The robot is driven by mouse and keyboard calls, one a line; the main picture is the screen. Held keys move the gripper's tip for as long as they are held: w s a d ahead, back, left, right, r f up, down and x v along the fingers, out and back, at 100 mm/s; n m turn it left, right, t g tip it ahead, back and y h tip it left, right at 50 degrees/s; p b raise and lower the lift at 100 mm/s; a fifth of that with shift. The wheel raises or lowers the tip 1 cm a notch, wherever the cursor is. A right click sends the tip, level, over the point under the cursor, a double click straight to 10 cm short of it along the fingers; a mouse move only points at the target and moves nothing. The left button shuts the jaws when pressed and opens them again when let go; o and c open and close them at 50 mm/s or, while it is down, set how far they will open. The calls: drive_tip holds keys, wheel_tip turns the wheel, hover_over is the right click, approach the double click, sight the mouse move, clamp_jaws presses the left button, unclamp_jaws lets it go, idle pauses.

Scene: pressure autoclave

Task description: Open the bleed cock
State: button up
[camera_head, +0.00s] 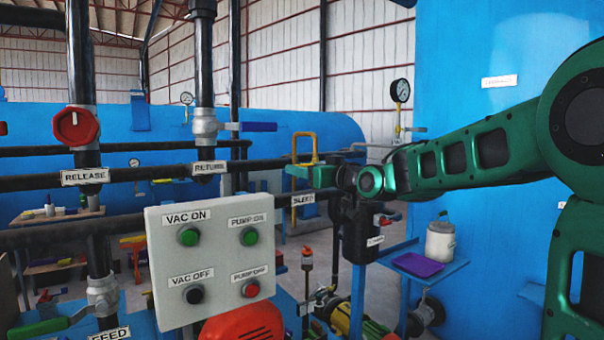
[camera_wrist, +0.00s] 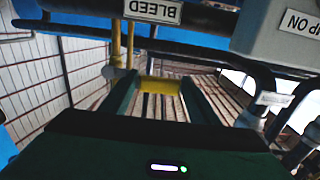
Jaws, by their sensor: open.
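The BLEED label (camera_head: 303,199) hangs on the dark horizontal pipe. A yellow bent bar (camera_head: 305,134) rises above the pipe there and looks like the bleed cock's handle. My gripper (camera_head: 298,172) reaches in from the right, just in front of and below the bar's top, hiding its lower part. In the wrist view my gripper (camera_wrist: 160,84) is open, with a yellow crosspiece (camera_wrist: 162,87) showing between its two green fingers. I cannot tell whether the fingers touch it. The BLEED label shows upside down in the wrist view (camera_wrist: 153,10).
A grey control box (camera_head: 215,295) with several buttons stands at the front left. The red RELEASE knob (camera_head: 76,126) and the RETURN valve (camera_head: 205,126) are left of my gripper. A black canister (camera_head: 358,225) hangs below my arm. A blue tank (camera_head: 480,130) stands at right.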

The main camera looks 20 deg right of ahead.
drive_tip(key=shift+w+a, duration=0.1)
drive_tip(key=shift+w, duration=0.35)
drive_tip(key=c, duration=1.2)
drive_tip(key=shift+a, duration=0.15)
